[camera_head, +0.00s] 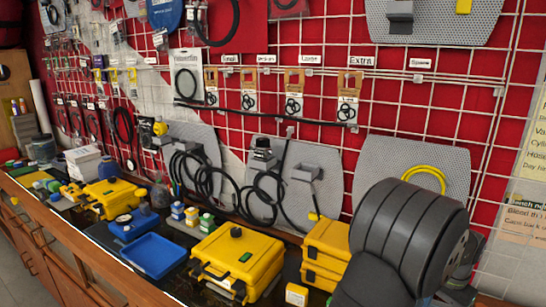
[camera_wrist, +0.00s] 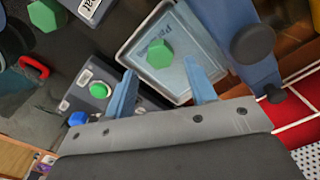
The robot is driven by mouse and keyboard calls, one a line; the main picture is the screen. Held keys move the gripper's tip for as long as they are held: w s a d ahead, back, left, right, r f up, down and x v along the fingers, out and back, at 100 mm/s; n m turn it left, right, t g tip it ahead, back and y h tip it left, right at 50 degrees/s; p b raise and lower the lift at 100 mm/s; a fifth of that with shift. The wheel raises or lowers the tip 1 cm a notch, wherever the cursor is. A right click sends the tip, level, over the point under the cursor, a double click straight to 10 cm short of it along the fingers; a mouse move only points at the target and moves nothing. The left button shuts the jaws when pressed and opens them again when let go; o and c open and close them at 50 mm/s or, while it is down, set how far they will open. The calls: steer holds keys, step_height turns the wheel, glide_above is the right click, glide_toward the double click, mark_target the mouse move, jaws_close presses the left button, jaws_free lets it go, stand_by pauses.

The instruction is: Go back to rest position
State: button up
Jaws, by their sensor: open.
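My gripper (camera_wrist: 160,67) shows in the wrist view with its two blue fingers spread apart and nothing held between them. Beyond the fingertips is a pale grey-blue tray (camera_wrist: 138,47) with lettering, partly hidden by the fingers. A green knob-like part (camera_wrist: 159,53) lies in it, seen between the fingertips. I cannot tell the gap between fingers and tray. In the head view a large dark grey rounded link of my arm (camera_head: 408,235) fills the lower right; the fingers do not show there.
In the wrist view, a grey box with a green button (camera_wrist: 99,90) sits left of the tray, and a blue part with a dark knob (camera_wrist: 252,44) right.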

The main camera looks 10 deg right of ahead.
step_height(320, 180, up, 7)
step_height(320, 180, down, 12)
steer(key=shift+r, duration=0.15)
steer(key=r, duration=0.2)
steer(key=s+r, duration=0.1)
steer(key=r, duration=0.2)
steer(key=s+a+r, duration=0.2)
steer(key=s+r, duration=0.3)
steer(key=s, duration=0.4)
steer(key=s+a+r, duration=0.1)
steer(key=s+r, duration=0.4)
steer(key=s, duration=0.4)
steer(key=s+a+r, duration=0.2)
steer(key=s+r, duration=0.3)
steer(key=s, duration=0.5)
steer(key=shift+w+f, duration=0.1)
steer(key=shift+f, duration=2.4)
